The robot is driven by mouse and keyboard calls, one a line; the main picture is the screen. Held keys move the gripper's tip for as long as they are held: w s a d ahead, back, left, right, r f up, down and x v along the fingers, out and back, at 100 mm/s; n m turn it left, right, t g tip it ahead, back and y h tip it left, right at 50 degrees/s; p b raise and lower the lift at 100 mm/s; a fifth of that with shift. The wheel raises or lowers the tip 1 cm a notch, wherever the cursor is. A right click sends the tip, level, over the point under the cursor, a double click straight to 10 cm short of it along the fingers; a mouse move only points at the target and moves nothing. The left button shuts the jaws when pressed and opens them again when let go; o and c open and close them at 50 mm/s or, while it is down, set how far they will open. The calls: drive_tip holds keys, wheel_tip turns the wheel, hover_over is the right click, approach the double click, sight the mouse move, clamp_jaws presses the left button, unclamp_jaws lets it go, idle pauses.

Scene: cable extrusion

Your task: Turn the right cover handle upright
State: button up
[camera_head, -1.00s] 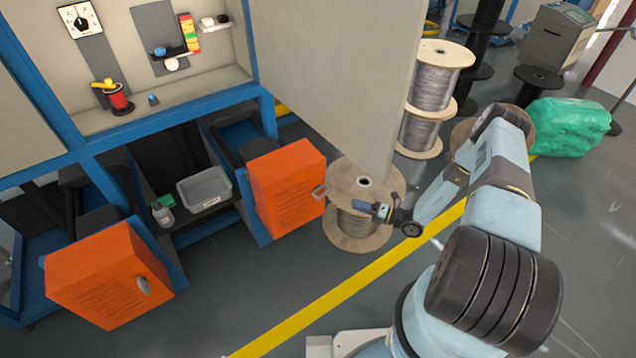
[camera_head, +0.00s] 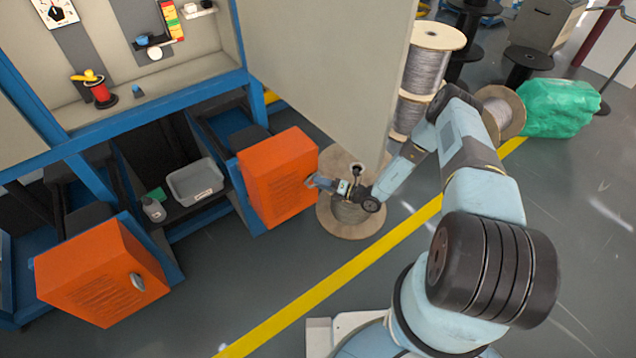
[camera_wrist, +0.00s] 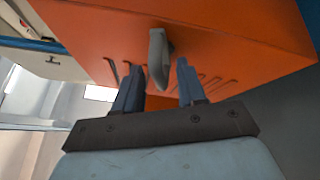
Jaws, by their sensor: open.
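The right orange cover (camera_head: 279,180) stands under the blue frame in the head view. Its grey handle is small and mostly hidden there by my gripper (camera_head: 317,181), which is at the cover's right side. In the wrist view, the handle (camera_wrist: 158,62) sticks out from the orange cover (camera_wrist: 215,28) toward my gripper (camera_wrist: 158,78). My two blue fingers are apart, one on each side of the handle, and the handle's end lies between them. I cannot tell whether either finger touches it.
The left orange cover (camera_head: 102,273) has its own grey handle (camera_head: 138,281). A large grey panel (camera_head: 325,70) hangs above my gripper. A cable spool (camera_head: 350,222) stands behind my gripper. A grey bin (camera_head: 195,183) sits between the covers. The floor in front is clear.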

drive_tip(key=shift+w+a, duration=0.25)
drive_tip(key=shift+a, duration=0.4)
drive_tip(key=shift+c, duration=0.2)
